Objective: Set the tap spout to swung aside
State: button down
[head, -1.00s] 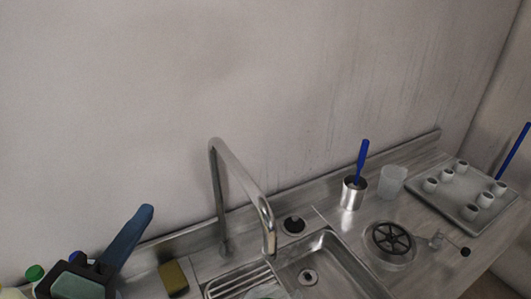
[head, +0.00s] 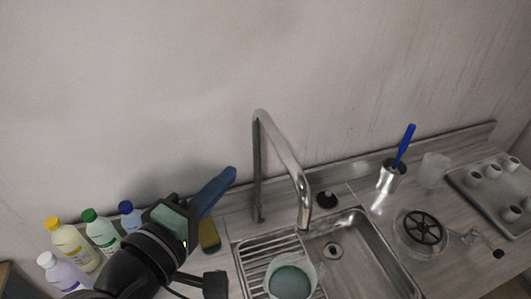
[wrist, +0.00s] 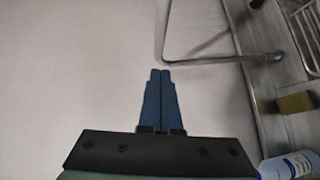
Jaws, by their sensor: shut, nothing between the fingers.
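The tap (head: 257,165) is a grey metal post with a long angled spout (head: 286,155) that slants down to the right. In the wrist view the tap (wrist: 205,60) lies ahead and to the right of the fingers. My gripper (head: 231,172) has blue fingers, pressed together and empty, just left of the tap post in the head view. In the wrist view my gripper (wrist: 160,73) points at the wall, apart from the tap.
The sink basin (head: 362,250) has a ribbed drainer (head: 250,262) on its left, with a green-filled container (head: 290,280) on it. A sponge (head: 209,236) lies near my gripper. Several bottles (head: 72,242) stand left. A steel cup (head: 391,178) with a blue-handled brush stands right.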

aim_at(276, 148)
jog(key=w+d+p, duration=0.1)
jog(key=w+d, duration=0.1)
jog(key=w, duration=0.1)
jog(key=w+d+f+p, duration=0.1)
jog(key=w+d+p, duration=0.1)
jog(key=w+d, duration=0.1)
jog(key=shift+w+d+f, duration=0.1)
jog(key=shift+w+d, duration=0.05)
jog(key=shift+d, duration=0.2)
jog(key=shift+d+f+p, duration=0.2)
jog(key=shift+d+p, duration=0.15)
jog(key=shift+w, duration=0.1)
